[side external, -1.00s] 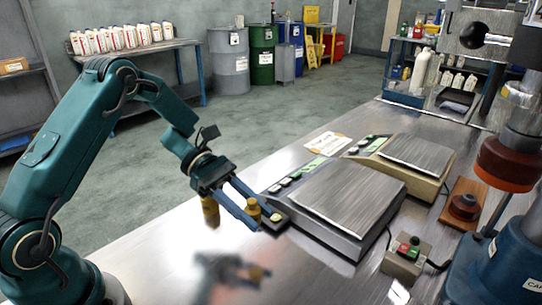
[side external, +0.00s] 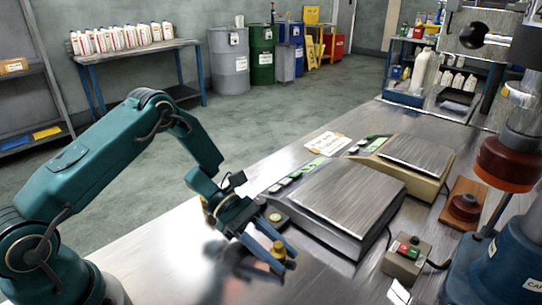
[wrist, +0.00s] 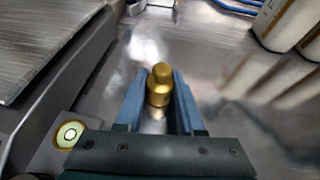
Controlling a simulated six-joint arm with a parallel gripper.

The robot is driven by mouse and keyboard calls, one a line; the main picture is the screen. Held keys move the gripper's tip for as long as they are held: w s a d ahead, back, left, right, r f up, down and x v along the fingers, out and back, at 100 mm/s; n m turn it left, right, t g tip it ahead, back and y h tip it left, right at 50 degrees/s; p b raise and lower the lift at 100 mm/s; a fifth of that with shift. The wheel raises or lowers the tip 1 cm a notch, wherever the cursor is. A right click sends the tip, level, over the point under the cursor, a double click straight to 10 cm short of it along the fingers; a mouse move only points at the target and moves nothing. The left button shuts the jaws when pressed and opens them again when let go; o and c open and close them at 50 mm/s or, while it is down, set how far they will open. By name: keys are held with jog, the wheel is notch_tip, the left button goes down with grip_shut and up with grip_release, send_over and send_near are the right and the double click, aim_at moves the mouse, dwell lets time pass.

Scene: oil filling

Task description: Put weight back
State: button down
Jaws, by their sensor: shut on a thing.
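My gripper (side external: 272,256) is shut on a small brass weight (side external: 279,249) with a knobbed top. It is in front of the near scale, over the bare table, and points down to the right in the side view. In the wrist view the brass weight (wrist: 160,88) stands upright between the two blue fingers of my gripper (wrist: 158,90). I cannot tell exactly how high it is above the table. Another brass piece (side external: 205,203) is mostly hidden behind my gripper in the side view.
The near scale (side external: 345,200), with an empty plate, lies just beyond my gripper; its bubble level (wrist: 69,133) shows in the wrist view. A second scale (side external: 418,154) stands behind it. A button box (side external: 407,256) is to the right. White containers (wrist: 284,22) stand at the wrist view's upper right.

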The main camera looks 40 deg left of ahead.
jog(key=shift+f, duration=0.1)
jog(key=c, duration=0.5)
grip_release()
